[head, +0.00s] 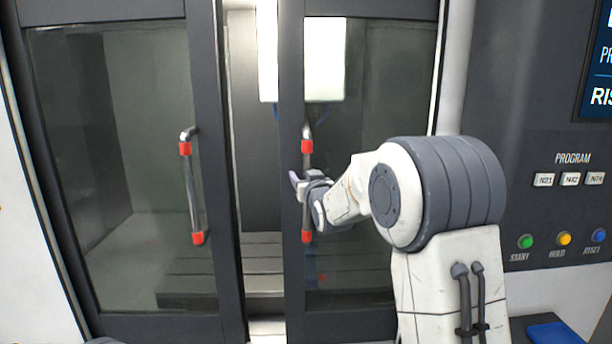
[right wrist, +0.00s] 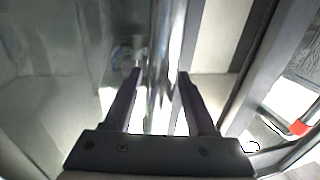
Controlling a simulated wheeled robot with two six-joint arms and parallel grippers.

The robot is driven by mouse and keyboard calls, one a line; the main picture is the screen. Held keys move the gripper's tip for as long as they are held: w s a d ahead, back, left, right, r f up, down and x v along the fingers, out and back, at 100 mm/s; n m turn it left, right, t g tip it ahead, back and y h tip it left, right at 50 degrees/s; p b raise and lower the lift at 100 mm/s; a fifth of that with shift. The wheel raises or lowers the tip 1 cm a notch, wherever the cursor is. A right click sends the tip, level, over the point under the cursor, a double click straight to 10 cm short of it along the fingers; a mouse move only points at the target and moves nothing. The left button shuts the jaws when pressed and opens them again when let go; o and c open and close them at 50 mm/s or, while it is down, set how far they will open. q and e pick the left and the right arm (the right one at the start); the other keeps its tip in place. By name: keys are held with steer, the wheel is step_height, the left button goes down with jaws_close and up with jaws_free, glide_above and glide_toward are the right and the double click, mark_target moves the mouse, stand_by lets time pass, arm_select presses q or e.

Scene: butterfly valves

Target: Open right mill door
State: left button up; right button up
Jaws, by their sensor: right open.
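The right mill door (head: 293,275) has a dark frame around a glass pane. Its upright metal handle (head: 307,159) has red end pieces and stands on the door's left frame bar. My right gripper (head: 300,186) is at the middle of this handle and hides part of it. In the right wrist view, the gripper's two dark fingers (right wrist: 158,78) are apart, with the shiny handle bar (right wrist: 168,50) running between them. I cannot tell whether either finger touches the bar. My left gripper is not in view.
The left mill door (head: 217,275) has a similar handle (head: 191,190). A narrow upright gap (head: 258,180) between the doors shows the machine's inside. A control panel (head: 545,215) with buttons and a screen (head: 598,80) stands on the right. A blue item (head: 553,333) lies at the bottom right.

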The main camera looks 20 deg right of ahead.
jaws_close()
stand_by(1.2)
